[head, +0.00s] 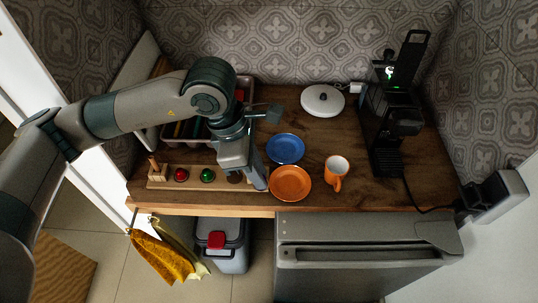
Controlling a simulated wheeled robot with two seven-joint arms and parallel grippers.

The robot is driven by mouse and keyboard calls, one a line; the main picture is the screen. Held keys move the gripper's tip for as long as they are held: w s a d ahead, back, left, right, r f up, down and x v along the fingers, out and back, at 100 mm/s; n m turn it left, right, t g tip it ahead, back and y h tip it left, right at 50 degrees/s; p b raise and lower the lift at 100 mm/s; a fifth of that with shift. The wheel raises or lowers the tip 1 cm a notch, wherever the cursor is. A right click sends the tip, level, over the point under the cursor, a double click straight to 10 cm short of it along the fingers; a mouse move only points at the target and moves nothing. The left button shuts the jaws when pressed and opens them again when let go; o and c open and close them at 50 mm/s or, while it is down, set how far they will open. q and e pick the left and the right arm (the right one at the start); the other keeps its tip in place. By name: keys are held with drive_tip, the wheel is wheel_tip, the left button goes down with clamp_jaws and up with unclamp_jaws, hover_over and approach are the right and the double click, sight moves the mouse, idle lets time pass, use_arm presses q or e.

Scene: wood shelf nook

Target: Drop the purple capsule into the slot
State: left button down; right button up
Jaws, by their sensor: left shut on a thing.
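My left gripper (246,180) points down at the right end of the wooden capsule rack (158,183), close to the orange plate. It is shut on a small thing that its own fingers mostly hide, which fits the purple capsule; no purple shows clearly. A red capsule (181,175) and a green capsule (207,175) sit in the rack to its left. The black coffee machine (385,120) stands at the right of the counter, with its lid (411,60) raised and a small green light near the top. The slot itself is too small to make out. My right gripper is not in view.
A blue plate (286,148), an orange plate (290,184) and an orange mug (336,172) stand between my left gripper and the machine. A white lidded dish (322,100) is at the back. A crate (245,84) is behind my arm.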

use_arm(q)
drive_tip(key=shift+a, duration=0.1)
drive_tip(key=shift+w+a+f+m, duration=0.15)
drive_tip(key=shift+a+f+m, duration=0.05)
drive_tip(key=shift+a+m, duration=0.25)
drive_tip(key=w+a+f+m+g+y+b, duration=0.1)
drive_tip(key=a+f+m+g+y+b, duration=0.1)
drive_tip(key=a+m, duration=1.4)
drive_tip(key=shift+m+g+y+b, duration=0.5)
drive_tip(key=shift+m+g+b, duration=0.05)
drive_tip(key=shift+g, duration=0.05)
drive_tip(key=shift+f, duration=0.1)
